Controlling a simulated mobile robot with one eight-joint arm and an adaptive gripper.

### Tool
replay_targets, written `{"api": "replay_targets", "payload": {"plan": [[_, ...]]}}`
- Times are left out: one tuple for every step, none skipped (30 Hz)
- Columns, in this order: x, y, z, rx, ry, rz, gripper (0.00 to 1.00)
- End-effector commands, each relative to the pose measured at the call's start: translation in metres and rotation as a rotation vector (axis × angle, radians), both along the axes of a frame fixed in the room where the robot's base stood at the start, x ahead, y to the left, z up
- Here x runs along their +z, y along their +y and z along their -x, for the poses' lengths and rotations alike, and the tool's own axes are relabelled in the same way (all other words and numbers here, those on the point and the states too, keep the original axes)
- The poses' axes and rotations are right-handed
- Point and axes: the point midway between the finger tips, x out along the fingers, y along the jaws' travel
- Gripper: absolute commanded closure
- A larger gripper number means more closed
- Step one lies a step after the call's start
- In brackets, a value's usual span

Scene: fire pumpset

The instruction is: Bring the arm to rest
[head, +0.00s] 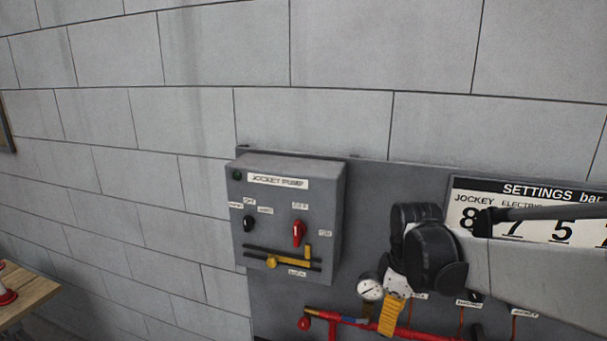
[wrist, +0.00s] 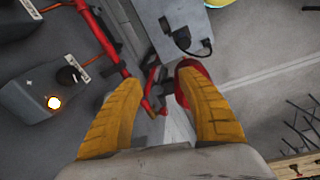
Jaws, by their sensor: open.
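My gripper (head: 392,316) shows in the head view at the lower right of middle, below my black and white wrist. My arm reaches in from the right edge, in front of the settings sign. The yellow fingers point down. In the wrist view my gripper (wrist: 158,78) is open, its two ribbed yellow fingers spread wide. Nothing is held between them. Red pipework and a pale strip of floor show beyond the gap. In the head view the fingers overlap the panel area near a round gauge (head: 370,288); I cannot tell how far apart they are.
A grey jockey pump box (head: 289,215) with black and red switches and a yellow lever is on the panel left of my gripper. A settings sign (head: 530,190) is partly behind my arm. Red pipe (head: 350,322) runs below. A wooden table (head: 28,292) is lower left.

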Motion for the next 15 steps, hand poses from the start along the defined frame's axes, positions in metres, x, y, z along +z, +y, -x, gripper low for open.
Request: {"api": "replay_targets", "payload": {"plan": [[-0.016, 0.0, 0.009, -0.035, -0.018, -0.005, 0.54], [-0.02, 0.0, 0.013, -0.06, -0.03, -0.008, 0.54], [-0.027, 0.0, 0.02, -0.097, -0.049, -0.015, 0.54], [-0.033, 0.0, 0.025, -0.128, -0.064, -0.02, 0.54], [-0.04, 0.0, 0.032, -0.161, -0.082, -0.027, 0.54], [-0.05, 0.0, 0.04, -0.211, -0.107, -0.037, 0.54], [-0.059, 0.0, 0.048, -0.25, -0.125, -0.047, 0.54], [-0.069, 0.0, 0.056, -0.291, -0.147, -0.058, 0.54], [-0.082, 0.0, 0.066, -0.347, -0.176, -0.074, 0.54], [-0.091, 0.0, 0.073, -0.389, -0.196, -0.088, 0.54], [-0.101, 0.0, 0.081, -0.43, -0.216, -0.101, 0.54], [-0.115, 0.0, 0.091, -0.485, -0.243, -0.122, 0.54], [-0.126, 0.0, 0.098, -0.524, -0.263, -0.138, 0.54], [-0.137, 0.0, 0.105, -0.565, -0.282, -0.155, 0.54], [-0.152, 0.0, 0.114, -0.617, -0.307, -0.178, 0.54]]}}
